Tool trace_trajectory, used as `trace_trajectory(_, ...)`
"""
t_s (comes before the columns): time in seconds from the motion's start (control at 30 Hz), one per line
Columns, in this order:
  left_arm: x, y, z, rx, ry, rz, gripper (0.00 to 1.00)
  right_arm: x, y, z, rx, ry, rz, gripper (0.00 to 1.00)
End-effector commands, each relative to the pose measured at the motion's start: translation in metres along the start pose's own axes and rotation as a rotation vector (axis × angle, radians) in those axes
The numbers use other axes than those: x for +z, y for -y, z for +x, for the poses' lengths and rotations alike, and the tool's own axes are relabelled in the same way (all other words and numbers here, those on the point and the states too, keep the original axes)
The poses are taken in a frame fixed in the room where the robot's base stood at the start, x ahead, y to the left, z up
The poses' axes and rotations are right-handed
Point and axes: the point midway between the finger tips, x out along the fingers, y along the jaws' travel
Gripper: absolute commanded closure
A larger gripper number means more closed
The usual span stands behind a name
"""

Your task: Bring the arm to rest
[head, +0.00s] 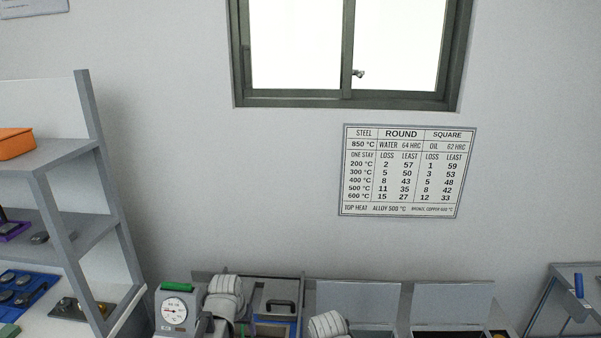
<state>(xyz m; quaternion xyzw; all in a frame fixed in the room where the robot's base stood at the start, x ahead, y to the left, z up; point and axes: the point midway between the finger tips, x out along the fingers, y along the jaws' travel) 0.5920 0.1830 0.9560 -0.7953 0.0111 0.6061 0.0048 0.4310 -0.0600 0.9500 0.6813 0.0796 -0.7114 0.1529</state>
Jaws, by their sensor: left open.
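My left gripper (222,305) shows low in the head view, just right of a grey hardness tester with a dial. A white ribbed part sits over it, and its fingertips are hard to make out. It is open, and I see nothing held in it. A second white ribbed part (328,325) shows at the bottom edge, cut off by the frame.
The dial tester (174,310) has a green top. Open-lidded boxes (358,300) stand along the wall. A grey shelf (70,225) is at left, a small table (575,268) at far right. A chart (408,170) hangs below the window (350,50).

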Motion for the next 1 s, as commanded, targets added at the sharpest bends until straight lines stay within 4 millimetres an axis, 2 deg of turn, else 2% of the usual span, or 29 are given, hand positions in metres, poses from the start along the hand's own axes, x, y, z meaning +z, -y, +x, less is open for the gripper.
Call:
trace_trajectory(0.03, 0.031, -0.005, -0.006, 0.0, 0.043, -0.002, 0.38, 0.0, 0.0, 0.0, 0.0, 0.0, 0.0, 1.0)
trace_trajectory(0.2, 0.11, -0.016, -0.023, -0.01, 0.201, -0.02, 0.38, 0.0, 0.0, 0.0, 0.0, 0.0, 0.0, 1.0)
trace_trajectory(0.27, 0.11, -0.036, -0.022, -0.013, 0.22, 0.032, 0.38, 0.0, 0.0, 0.0, 0.0, 0.0, 0.0, 1.0)
trace_trajectory(0.4, 0.125, -0.075, -0.026, -0.03, 0.258, 0.147, 0.38, 0.0, 0.0, 0.0, 0.0, 0.0, 0.0, 1.0)
trace_trajectory(0.6, 0.147, -0.114, -0.033, -0.056, 0.298, 0.275, 0.38, 0.0, 0.0, 0.0, 0.0, 0.0, 0.0, 1.0)
trace_trajectory(0.73, 0.154, -0.124, -0.035, -0.066, 0.309, 0.314, 0.38, 0.0, 0.0, 0.0, 0.0, 0.0, 0.0, 1.0)
trace_trajectory(1.0, 0.155, -0.126, -0.035, -0.068, 0.312, 0.321, 0.38, 0.0, 0.0, 0.0, 0.0, 0.0, 0.0, 1.0)
